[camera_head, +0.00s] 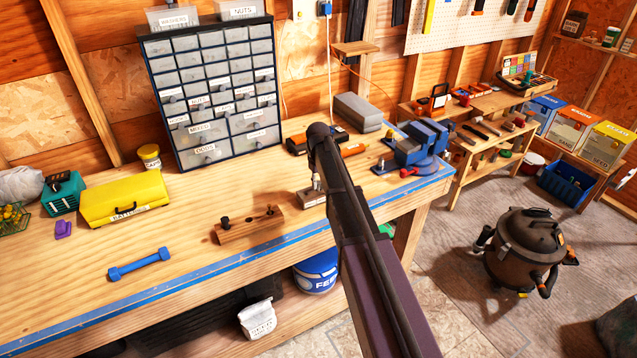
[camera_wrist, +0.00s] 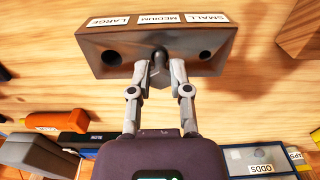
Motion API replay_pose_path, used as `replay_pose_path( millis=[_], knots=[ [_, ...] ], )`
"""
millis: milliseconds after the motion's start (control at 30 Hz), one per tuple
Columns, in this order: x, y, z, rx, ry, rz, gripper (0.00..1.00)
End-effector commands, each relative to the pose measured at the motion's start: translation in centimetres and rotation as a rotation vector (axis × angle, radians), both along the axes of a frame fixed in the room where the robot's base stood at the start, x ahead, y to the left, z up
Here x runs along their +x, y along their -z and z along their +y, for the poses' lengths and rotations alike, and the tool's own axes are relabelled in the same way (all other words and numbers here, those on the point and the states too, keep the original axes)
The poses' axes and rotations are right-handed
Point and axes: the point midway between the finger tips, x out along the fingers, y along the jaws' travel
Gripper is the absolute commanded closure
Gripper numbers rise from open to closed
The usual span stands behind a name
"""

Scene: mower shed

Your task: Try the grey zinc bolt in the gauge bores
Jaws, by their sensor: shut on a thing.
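In the wrist view, the gauge (camera_wrist: 88,45) is a brown block with white LARGE, MEDIUM and SMALL labels along one side. Dark bores show by LARGE (camera_wrist: 112,57) and SMALL (camera_wrist: 205,54). My gripper (camera_wrist: 160,72) is shut on the grey bolt (camera_wrist: 158,54) at the middle bore, by the MEDIUM label. The fingers hide much of the bolt, and I cannot tell how deep it sits. In the head view my arm covers most of the gauge; only its left end (camera_head: 310,200) shows.
A wooden block (camera_head: 248,228) with dark pegs stands left of the gauge. A blue dumbbell-shaped piece (camera_head: 139,264) and yellow case (camera_head: 125,199) lie further left. A drawer cabinet (camera_head: 213,90) stands behind. A blue vise (camera_head: 420,145) is at the right end. The bench front is mostly clear.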

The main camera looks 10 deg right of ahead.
Motion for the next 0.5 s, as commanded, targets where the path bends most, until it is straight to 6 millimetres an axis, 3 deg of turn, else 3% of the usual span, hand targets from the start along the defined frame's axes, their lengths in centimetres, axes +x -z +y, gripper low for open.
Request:
replay_pose_path(
  millis=[300, 333, 433, 500],
  knots=[
    [0.00, 0.64, 0.00, 0.000, 0.000, 0.000, 1.00],
    [0.00, 0.54, 0.00, 0.000, 0.000, 0.000, 0.66],
    [-0.01, 0.51, 0.00, 0.000, 0.000, 0.000, 0.36],
    [0.00, 0.51, 0.00, 0.000, 0.000, 0.000, 0.35]
  ],
)
